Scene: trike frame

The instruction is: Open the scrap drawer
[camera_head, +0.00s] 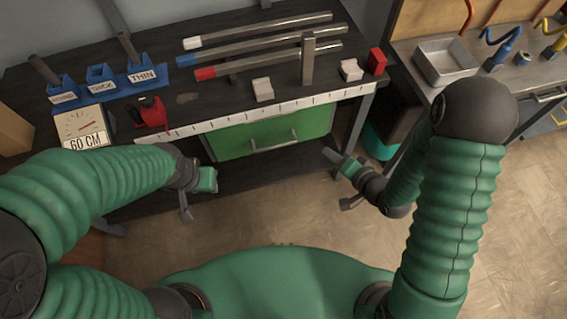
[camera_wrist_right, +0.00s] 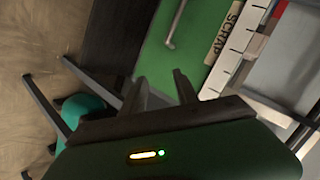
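The scrap drawer (camera_head: 232,141) is a green-fronted drawer under the dark workbench, and its front looks shut. Its pale bar handle (camera_head: 275,143) runs across the front and shows in the right wrist view (camera_wrist_right: 175,25). A label reading SCRAP (camera_wrist_right: 222,33) is beside the green front in that view. My right gripper (camera_head: 340,182) is in front of the bench, right of and below the drawer. Its two fingers (camera_wrist_right: 160,92) are apart with nothing between them, short of the handle. My left gripper (camera_head: 196,196) is left of the drawer, away from the handle; its finger gap is unclear.
On the bench (camera_head: 135,180) lie several metal bars (camera_head: 265,47), pale blocks (camera_head: 263,89), blue holders (camera_head: 102,85) and a red tool (camera_head: 150,113). A bench leg (camera_head: 360,125) and a teal bin (camera_head: 378,142) stand right of the drawer. The floor in front is clear.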

